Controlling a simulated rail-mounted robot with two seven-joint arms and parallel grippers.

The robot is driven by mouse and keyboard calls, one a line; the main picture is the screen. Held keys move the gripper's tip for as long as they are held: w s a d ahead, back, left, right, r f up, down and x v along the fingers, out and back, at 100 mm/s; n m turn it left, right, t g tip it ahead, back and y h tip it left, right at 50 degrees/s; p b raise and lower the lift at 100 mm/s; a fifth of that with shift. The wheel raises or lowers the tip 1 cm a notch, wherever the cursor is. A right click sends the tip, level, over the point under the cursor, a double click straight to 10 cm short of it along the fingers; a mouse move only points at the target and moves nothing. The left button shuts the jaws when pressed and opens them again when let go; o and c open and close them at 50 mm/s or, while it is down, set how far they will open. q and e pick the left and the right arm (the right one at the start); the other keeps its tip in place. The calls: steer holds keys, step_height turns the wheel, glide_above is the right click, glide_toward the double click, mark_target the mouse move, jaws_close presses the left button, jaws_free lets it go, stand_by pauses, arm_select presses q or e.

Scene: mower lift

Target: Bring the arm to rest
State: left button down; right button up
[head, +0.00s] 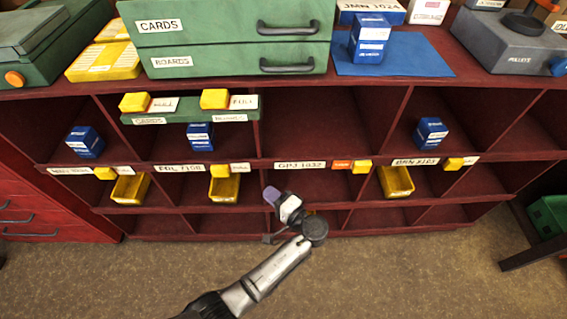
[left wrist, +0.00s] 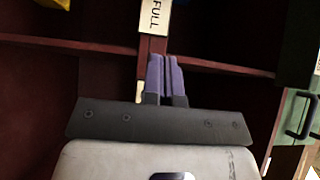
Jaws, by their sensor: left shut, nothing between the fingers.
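My left arm reaches in from the bottom of the head view. My left gripper (head: 270,194) is in front of the lower shelves, just below the GPJ 1032 label. Its purple fingers also show in the left wrist view (left wrist: 165,75), close together with nothing between them. The gripper appears apart from the shelf and holds nothing. My right gripper is in neither view.
A dark red shelf unit (head: 310,127) fills the middle. Blue boxes (head: 199,136) and yellow bins (head: 396,181) stand in several compartments. Green CARDS and BOARDS drawers (head: 225,52) sit on top. The brown floor (head: 400,270) in front is clear.

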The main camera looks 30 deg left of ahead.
arm_select(q)
steer(key=shift+f, duration=0.1)
steer(key=w+d+r+n+t+h, duration=0.2)
steer(key=d+r+h, duration=0.15)
steer(key=h, duration=0.75)
steer(key=s+d+r+t+h+p, duration=0.2)
steer(key=s+r+h+p, duration=0.15)
steer(key=s+h, duration=0.4)
steer(key=s+a+f+m+g+p, duration=0.1)
steer(key=s+a+f+g+p, duration=0.15)
steer(key=s, duration=0.95)
steer(key=s+a+f+g+p, duration=0.2)
steer(key=s+g, duration=0.1)
steer(key=s, duration=1)
step_height(320, 180, up, 37)
steer(key=p, duration=3.7)
steer(key=shift+w+d+r+y, duration=0.25)
steer(key=shift+w+y, duration=0.1)
steer(key=shift+y, duration=0.1)
